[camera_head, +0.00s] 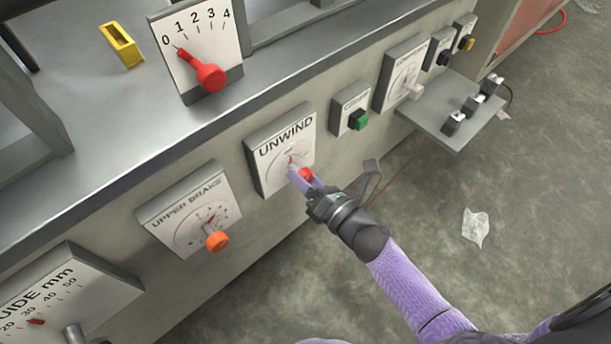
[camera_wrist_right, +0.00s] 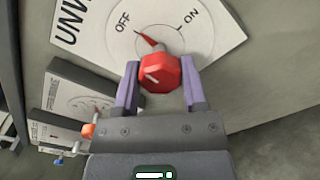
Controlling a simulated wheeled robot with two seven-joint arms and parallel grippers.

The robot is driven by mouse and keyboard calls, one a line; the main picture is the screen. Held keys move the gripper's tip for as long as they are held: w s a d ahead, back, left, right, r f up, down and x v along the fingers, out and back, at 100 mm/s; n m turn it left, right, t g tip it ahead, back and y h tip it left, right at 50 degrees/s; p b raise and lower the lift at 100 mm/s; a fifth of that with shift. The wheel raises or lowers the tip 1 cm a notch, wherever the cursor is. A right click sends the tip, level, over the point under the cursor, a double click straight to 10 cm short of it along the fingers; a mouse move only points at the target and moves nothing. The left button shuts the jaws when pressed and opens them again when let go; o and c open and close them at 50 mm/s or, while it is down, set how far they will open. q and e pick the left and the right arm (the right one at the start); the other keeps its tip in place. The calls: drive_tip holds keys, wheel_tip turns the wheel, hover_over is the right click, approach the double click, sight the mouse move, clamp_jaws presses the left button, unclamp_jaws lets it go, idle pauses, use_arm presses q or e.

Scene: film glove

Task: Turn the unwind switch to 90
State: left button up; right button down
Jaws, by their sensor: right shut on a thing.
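The unwind switch is a red knob with a pointer on a white plate marked UNWIND (camera_head: 285,135), on the front of the machine. In the right wrist view the red knob (camera_wrist_right: 160,75) shows in full, and its pointer tip lies near the OFF mark, away from ON. My right gripper (camera_head: 303,177) is shut on the knob, with its purple fingers (camera_wrist_right: 160,66) on either side of it. In the head view the fingers partly hide the knob. My left gripper is in neither view.
An UPPER BRAKE dial with an orange knob (camera_head: 216,241) is to the left on the same face. A green button (camera_head: 358,120) and a small shelf (camera_head: 440,112) are to the right. A 0–4 dial with a red lever (camera_head: 210,77) stands above. The floor below is mostly open.

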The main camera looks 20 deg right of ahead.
drive_tip(key=m, duration=0.3)
drive_tip(key=shift+p, duration=0.4)
drive_tip(key=m, duration=0.4)
drive_tip(key=shift+r+p, duration=0.1)
drive_tip(key=shift+p, duration=0.3)
drive_tip(key=m, duration=0.2)
drive_tip(key=shift+m+p, duration=0.3)
drive_tip(key=shift+m, duration=0.1)
drive_tip(key=m, duration=0.4)
drive_tip(key=shift+p, duration=0.35)
drive_tip(key=shift+m, duration=1.2)
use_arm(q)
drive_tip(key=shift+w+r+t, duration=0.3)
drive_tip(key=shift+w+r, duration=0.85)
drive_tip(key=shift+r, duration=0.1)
use_arm(e)
drive_tip(key=shift+m, duration=0.6)
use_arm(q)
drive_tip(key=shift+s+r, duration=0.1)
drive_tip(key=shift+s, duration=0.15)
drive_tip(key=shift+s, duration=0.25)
use_arm(e)
drive_tip(key=shift+c, duration=0.7)
unclamp_jaws()
